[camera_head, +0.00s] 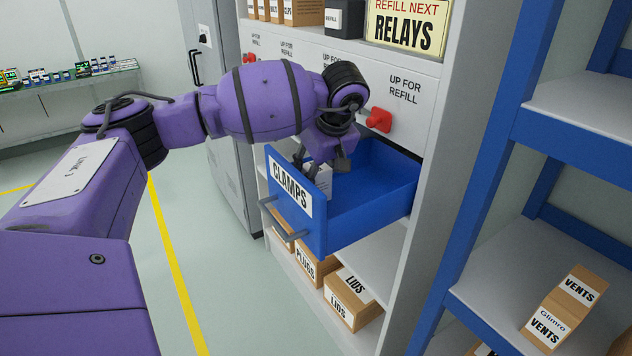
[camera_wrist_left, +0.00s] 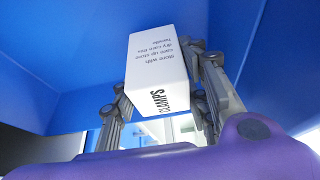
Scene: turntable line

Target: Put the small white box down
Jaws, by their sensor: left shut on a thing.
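My left gripper (camera_head: 326,167) reaches down into the open blue drawer (camera_head: 375,200) labelled CLAMPS. In the wrist view the left gripper (camera_wrist_left: 160,105) is shut on the small white box (camera_wrist_left: 157,60), with a finger on each side of it. The box reads CLAMPS on one face and has small print on another. In the head view the box (camera_head: 322,185) shows only in part, behind the drawer's front panel and under the gripper. Blue drawer walls (camera_wrist_left: 265,60) surround it in the wrist view. I cannot tell whether it touches the drawer floor.
The drawer sticks out of a grey cabinet (camera_head: 405,65) with red knobs (camera_head: 379,119). Below are cardboard boxes labelled PLUGS (camera_head: 306,262) and LIDS (camera_head: 352,300). A blue-framed shelf (camera_head: 480,150) stands at the right with VENTS boxes (camera_head: 565,308). The drawer's right part is empty.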

